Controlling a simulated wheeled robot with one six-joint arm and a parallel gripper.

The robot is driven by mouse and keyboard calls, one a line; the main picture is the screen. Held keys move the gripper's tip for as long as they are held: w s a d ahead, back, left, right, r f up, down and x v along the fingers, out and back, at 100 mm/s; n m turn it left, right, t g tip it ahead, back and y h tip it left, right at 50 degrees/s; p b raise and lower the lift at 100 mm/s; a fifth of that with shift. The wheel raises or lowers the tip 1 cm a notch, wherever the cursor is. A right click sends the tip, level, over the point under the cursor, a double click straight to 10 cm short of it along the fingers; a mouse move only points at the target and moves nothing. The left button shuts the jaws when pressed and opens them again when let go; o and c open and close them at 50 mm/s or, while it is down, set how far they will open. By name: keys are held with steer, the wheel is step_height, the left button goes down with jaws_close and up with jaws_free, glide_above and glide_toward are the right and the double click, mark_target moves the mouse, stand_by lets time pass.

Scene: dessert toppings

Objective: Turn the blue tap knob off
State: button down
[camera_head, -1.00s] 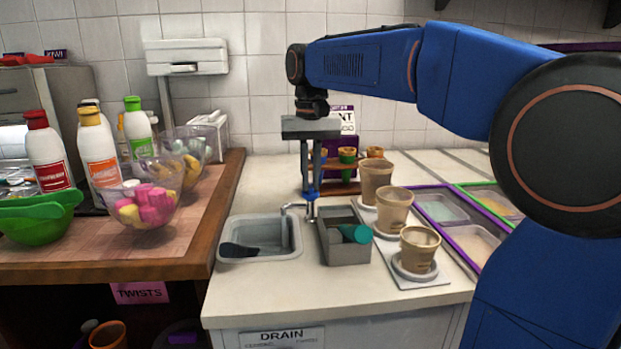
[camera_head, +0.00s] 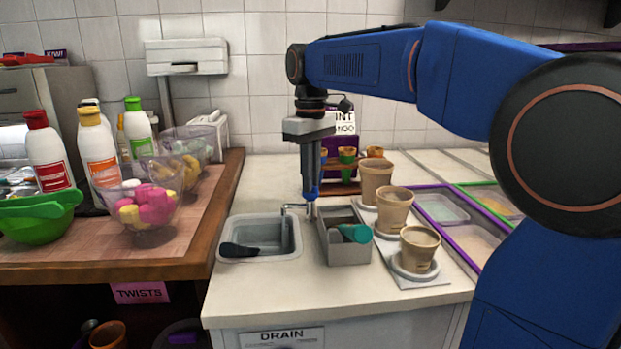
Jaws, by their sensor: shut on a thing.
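The blue tap knob (camera_head: 311,192) is a small blue piece at the top of the metal tap (camera_head: 297,207), at the right rim of the small grey sink (camera_head: 280,250). My gripper (camera_head: 311,188) points straight down from above and is shut on the knob. Its fingers hide most of the knob, so I cannot tell the knob's exact angle. The tap's spout reaches left over the sink. No water stream is clear at this size. A dark-handled utensil (camera_head: 240,250) lies in the sink.
Right of the sink stands a grey bin (camera_head: 345,249) with a teal-ended tool. Beyond it are several brown cups (camera_head: 419,250) on pads. A cone rack (camera_head: 345,180) stands behind my gripper. Bottles (camera_head: 48,155) and bowls (camera_head: 145,212) fill the wooden counter at left.

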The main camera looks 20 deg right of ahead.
steer(key=n, duration=0.4)
steer(key=shift+n, duration=0.3)
steer(key=n, duration=0.4)
steer(key=shift+n, duration=0.4)
steer(key=c, duration=1.8)
jaws_free()
steer(key=shift+r, duration=0.1)
step_height(320, 180, up, 17)
steer(key=shift+r, duration=0.15)
